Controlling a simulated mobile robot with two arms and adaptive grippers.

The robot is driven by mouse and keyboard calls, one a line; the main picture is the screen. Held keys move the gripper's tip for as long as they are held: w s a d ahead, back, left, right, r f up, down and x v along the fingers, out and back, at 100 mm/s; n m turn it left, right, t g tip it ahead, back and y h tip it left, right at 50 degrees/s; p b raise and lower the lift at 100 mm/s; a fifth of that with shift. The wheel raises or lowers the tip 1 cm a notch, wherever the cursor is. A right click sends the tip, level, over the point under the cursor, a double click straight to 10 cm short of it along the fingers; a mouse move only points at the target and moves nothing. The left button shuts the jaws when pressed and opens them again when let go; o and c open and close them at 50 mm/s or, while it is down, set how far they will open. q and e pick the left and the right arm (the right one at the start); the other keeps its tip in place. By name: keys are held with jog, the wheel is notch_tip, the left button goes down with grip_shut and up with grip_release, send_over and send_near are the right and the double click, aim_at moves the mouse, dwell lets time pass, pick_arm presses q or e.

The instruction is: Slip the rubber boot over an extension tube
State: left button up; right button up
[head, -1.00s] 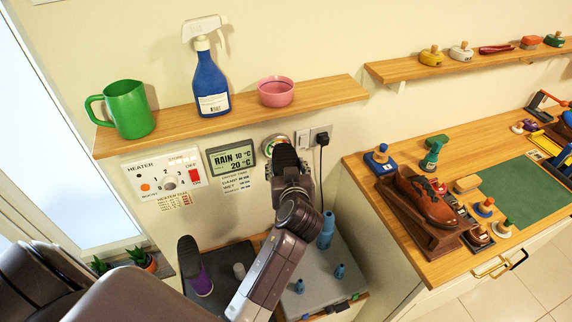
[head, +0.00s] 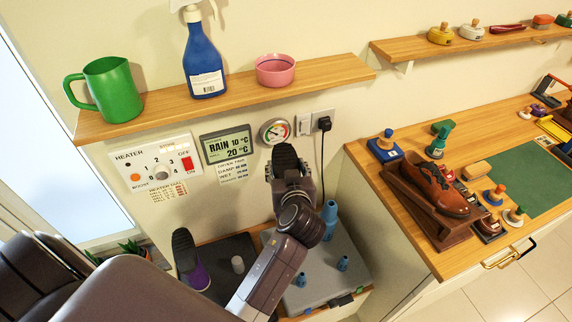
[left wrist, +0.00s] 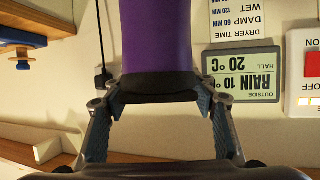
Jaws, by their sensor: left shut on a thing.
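My left gripper (head: 287,172) is shut on a rubber boot, in front of the wall below the shelf. In the head view only the boot's black part (head: 284,155) shows. The left wrist view shows its purple shaft (left wrist: 158,38) and dark end between the fingertips (left wrist: 158,97). A second purple and black boot (head: 196,276) stands at lower left on a dark mat. A tall blue tube (head: 329,213) and smaller blue tubes (head: 342,264) (head: 300,280) stand on a grey panel, below and right of my gripper. A short pale tube (head: 237,264) stands on the mat. My right gripper is out of view.
A wooden shelf (head: 225,94) above carries a green mug (head: 112,90), a blue spray bottle (head: 205,65) and a pink bowl (head: 275,69). A gauge (head: 275,131) and a plugged cable (head: 323,124) are on the wall nearby. A workbench with a brown shoe (head: 440,192) stands right.

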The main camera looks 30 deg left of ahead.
pick_arm(q)
jog(key=shift+r, duration=0.1)
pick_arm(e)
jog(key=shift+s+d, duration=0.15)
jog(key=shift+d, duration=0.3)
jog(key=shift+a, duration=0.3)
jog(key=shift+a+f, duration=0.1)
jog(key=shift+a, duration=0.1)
pick_arm(q)
jog(key=shift+d, duration=0.15)
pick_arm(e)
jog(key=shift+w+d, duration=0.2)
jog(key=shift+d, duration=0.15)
pick_arm(q)
jog(key=shift+b, duration=0.3)
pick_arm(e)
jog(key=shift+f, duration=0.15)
